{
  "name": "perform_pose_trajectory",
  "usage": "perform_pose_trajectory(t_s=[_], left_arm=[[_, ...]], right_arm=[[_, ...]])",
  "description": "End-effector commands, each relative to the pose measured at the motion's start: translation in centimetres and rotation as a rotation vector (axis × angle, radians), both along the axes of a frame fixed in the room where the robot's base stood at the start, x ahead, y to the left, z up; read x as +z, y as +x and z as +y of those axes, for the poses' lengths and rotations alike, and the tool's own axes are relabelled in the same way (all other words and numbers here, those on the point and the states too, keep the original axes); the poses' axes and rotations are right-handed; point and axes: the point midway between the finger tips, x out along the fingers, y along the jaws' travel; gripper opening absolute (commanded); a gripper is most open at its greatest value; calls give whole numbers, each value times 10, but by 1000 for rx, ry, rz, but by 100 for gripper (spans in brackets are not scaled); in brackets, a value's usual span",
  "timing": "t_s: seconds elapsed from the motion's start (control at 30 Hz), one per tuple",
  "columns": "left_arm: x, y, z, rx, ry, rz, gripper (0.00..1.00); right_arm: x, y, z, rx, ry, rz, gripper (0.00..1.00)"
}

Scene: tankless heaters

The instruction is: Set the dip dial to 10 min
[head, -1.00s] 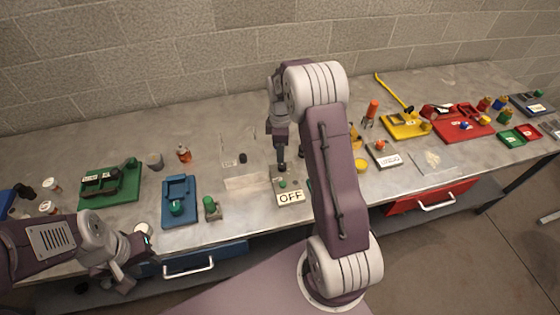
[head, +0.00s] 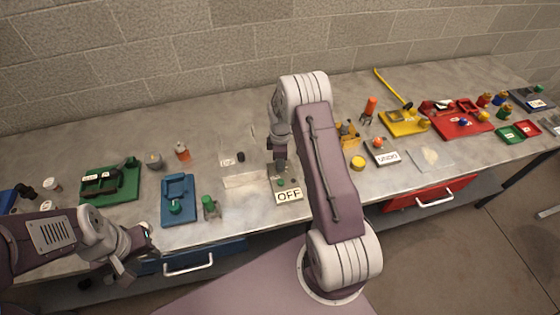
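A small device with a white label reading "OFF" (head: 289,196) sits near the front edge of the bench, in the middle of the head view. A small green knob (head: 281,182) shows just behind the label. I cannot tell for certain that this is the dip dial, and no "10 min" reading is legible. My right gripper (head: 280,167) points down just behind and above the green knob; its fingers are too small and dark to judge, and contact is unclear. My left gripper (head: 140,245) is at the front edge, far to the left, apart from the device.
A blue fixture (head: 179,187) and a green-topped block (head: 209,205) stand left of the device. A clear sheet (head: 430,158) lies farther right.

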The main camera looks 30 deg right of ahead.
Motion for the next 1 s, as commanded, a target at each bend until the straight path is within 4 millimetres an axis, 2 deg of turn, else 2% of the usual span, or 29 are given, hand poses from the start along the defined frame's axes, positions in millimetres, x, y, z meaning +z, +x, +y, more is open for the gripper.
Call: perform_pose_trajectory(t_s=[0.37,1.0], left_arm=[[-1,0,0,0,0,0,36],[-9,0,0,0,0,0,36]], right_arm=[[2,2,0,-79,0,-4,0],[3,4,-1,-646,0,-10,0]])
